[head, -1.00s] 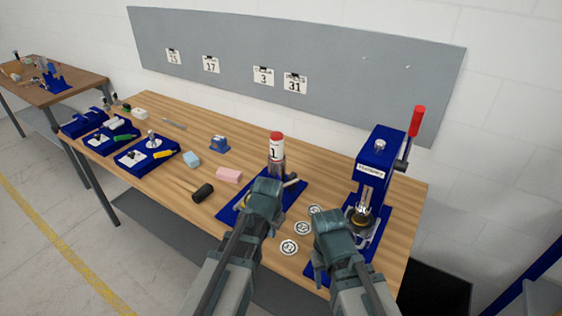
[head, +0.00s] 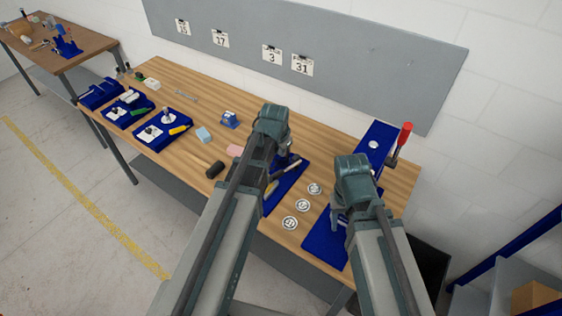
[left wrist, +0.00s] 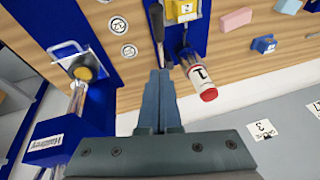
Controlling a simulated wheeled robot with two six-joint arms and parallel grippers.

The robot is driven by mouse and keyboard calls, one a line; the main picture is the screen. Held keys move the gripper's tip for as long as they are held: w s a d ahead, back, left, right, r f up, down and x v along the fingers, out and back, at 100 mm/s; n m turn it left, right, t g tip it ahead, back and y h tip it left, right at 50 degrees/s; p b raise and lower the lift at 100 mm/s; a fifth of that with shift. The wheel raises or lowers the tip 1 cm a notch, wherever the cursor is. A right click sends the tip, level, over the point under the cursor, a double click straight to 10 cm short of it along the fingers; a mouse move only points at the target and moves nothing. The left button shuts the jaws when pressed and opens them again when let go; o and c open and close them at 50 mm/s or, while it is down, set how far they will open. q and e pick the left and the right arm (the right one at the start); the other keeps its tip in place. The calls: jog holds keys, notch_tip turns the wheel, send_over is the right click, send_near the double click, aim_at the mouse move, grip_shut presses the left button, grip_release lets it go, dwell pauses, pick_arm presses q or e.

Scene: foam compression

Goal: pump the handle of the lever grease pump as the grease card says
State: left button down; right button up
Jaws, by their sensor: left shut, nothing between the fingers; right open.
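The grease pump has a clear barrel, a red cap and a label reading 1; it shows in the left wrist view (left wrist: 199,78). Its blue base (head: 292,188) shows in the head view, where my left arm hides most of the pump. The dark pump handle (left wrist: 157,22) lies just beyond my left fingertips in the left wrist view; contact cannot be told. My left gripper (left wrist: 159,73) is shut and empty beside the barrel. My right gripper (head: 340,218) is open over the blue press base. Wall cards read 17 (head: 220,39), 3 (head: 272,55) and 31 (head: 302,65).
The blue press (head: 375,147) with a red-tipped lever (head: 403,134) stands at the right. Numbered discs (head: 302,205) lie between pump and press. Blue trays (head: 162,132), a pink block (head: 235,150) and a black cylinder (head: 215,169) lie to the left.

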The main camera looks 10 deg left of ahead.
dwell(0.5)
pick_arm(q)
jog(key=b, duration=1.2)
send_over(279, 172)
jog(key=s, duration=0.1)
jog(key=f, duration=1.1)
jog(key=shift+s+d+f, duration=0.15)
jog(key=shift+d+f, duration=0.15)
jog(key=shift+f, duration=0.05)
jog(key=shift+s+a+f+b, duration=0.3)
jog(key=shift+f+b, duration=0.2)
